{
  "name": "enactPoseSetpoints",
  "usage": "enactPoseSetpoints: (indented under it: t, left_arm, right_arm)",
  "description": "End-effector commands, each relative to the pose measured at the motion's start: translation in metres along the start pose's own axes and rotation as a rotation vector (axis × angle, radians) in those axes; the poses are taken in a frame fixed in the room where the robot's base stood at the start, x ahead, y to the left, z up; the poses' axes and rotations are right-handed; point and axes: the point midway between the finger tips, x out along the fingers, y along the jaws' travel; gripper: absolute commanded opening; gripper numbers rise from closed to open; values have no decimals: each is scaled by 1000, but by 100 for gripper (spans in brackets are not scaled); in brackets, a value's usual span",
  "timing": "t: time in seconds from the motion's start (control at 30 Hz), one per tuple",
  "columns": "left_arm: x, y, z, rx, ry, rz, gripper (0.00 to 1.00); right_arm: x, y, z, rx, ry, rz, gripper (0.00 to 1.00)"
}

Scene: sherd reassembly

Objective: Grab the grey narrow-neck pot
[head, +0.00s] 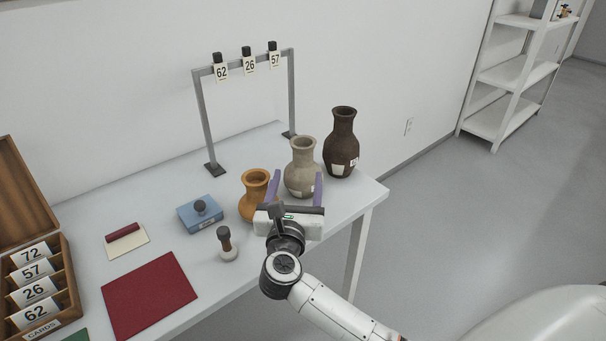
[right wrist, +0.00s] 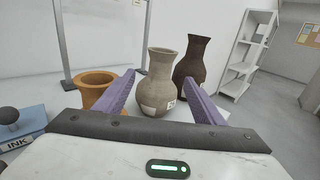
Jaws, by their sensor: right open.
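The grey narrow-neck pot (head: 302,168) stands upright on the table between an orange pot (head: 253,190) and a dark brown pot (head: 342,142). My right gripper (head: 297,183) is open, its two purple fingers pointing at the grey pot. In the right wrist view, the grey pot (right wrist: 159,80) shows between the spread fingers (right wrist: 160,88), with pale labels low on its body. The dark brown pot (right wrist: 190,62) is behind it to the right, and the orange pot (right wrist: 97,88) is at the left finger. I cannot tell whether either finger touches a pot. My left gripper is not in view.
A blue ink pad box (head: 200,213), a stamp (head: 227,245) and a red mat (head: 148,295) lie left of my right arm. A frame with hanging number tags (head: 249,66) stands behind. A wooden card box (head: 40,290) is at far left. The table's right edge is near the dark pot.

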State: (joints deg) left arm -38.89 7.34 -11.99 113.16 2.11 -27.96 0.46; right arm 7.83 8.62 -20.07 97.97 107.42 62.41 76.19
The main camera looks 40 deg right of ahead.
Motion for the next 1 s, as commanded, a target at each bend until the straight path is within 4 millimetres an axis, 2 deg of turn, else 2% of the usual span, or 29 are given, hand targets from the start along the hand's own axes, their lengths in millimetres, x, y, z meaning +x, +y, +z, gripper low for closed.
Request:
enactPoseSetpoints:
  t: [0.2,0.43,0.7,1.0]
  left_arm:
    - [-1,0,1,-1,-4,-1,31]
    - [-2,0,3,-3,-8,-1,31]
    - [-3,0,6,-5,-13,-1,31]
    - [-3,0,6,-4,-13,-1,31]
  right_arm:
    - [34,-2,0,0,1,-6,63]
    - [52,-1,-2,-1,0,-4,63]
    - [91,-2,-7,-1,-1,-4,63]
    - [98,-2,-8,1,2,-3,63]
